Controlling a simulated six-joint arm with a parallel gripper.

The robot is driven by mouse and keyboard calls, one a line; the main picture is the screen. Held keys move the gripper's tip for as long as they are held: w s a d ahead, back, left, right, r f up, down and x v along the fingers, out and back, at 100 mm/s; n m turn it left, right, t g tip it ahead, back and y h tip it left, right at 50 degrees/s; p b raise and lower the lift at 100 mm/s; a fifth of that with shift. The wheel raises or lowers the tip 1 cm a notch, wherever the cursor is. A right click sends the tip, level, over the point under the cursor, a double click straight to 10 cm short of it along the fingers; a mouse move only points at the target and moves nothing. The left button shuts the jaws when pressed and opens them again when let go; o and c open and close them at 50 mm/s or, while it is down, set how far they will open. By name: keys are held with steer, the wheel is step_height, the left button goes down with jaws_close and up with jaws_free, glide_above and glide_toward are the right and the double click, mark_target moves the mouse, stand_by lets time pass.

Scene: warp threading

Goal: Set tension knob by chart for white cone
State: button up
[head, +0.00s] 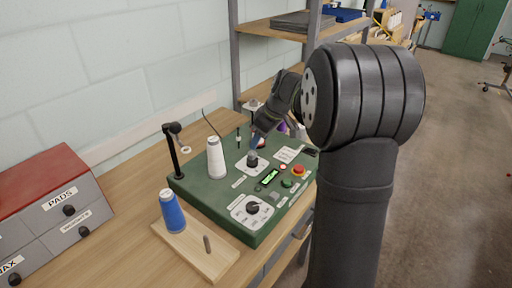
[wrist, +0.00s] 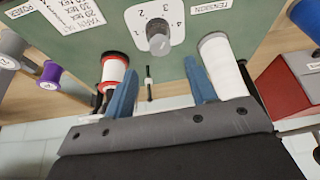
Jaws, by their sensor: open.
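The green control box (head: 222,207) stands on the bench. Its grey tension knob (wrist: 158,40) sits on a white numbered dial plate beside the word TENSION; the pointer's setting is unclear. In the head view the knob (head: 252,161) is just below my gripper (head: 256,143). In the wrist view my gripper (wrist: 160,66) is open and empty, its blue fingers apart, with the knob beyond the tips. The white cone (head: 216,160) stands on the box left of the knob; it also shows in the wrist view (wrist: 222,68). The chart (wrist: 84,14) is a white card with tex lines, partly cut off.
A second knob (head: 252,208) is on the box's front. A red stop button (head: 298,171) and green button (head: 287,183) are right of it. A blue cone (head: 172,211) stands on a wooden board (head: 214,262) with a bare peg. A black post (head: 173,155) rises at the box's left.

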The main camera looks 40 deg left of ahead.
mark_target(252, 153)
steer(key=v, duration=1.1)
steer(key=shift+a+f, duration=0.1)
steer(key=x, duration=1.7)
steer(key=shift+f, duration=0.15)
steer(key=shift+f, duration=0.2)
steer(key=shift+s+r+m+t, duration=0.1)
steer(key=shift+r+m+t, duration=0.1)
steer(key=shift+m+t, duration=0.35)
steer(key=m+t, duration=0.1)
steer(key=m, duration=0.4)
steer(key=shift+s+h, duration=0.15)
steer(key=shift+h, duration=0.15)
steer(key=shift+s+a+m+t+h, duration=0.1)
steer(key=shift+m+t+h, duration=0.35)
steer(key=shift+m, duration=1.05)
steer(key=shift+s+a+m+t+h, duration=0.2)
steer(key=shift+m+t, duration=0.4)
steer(key=shift+m, duration=0.85)
steer(key=shift+v, duration=2.35)
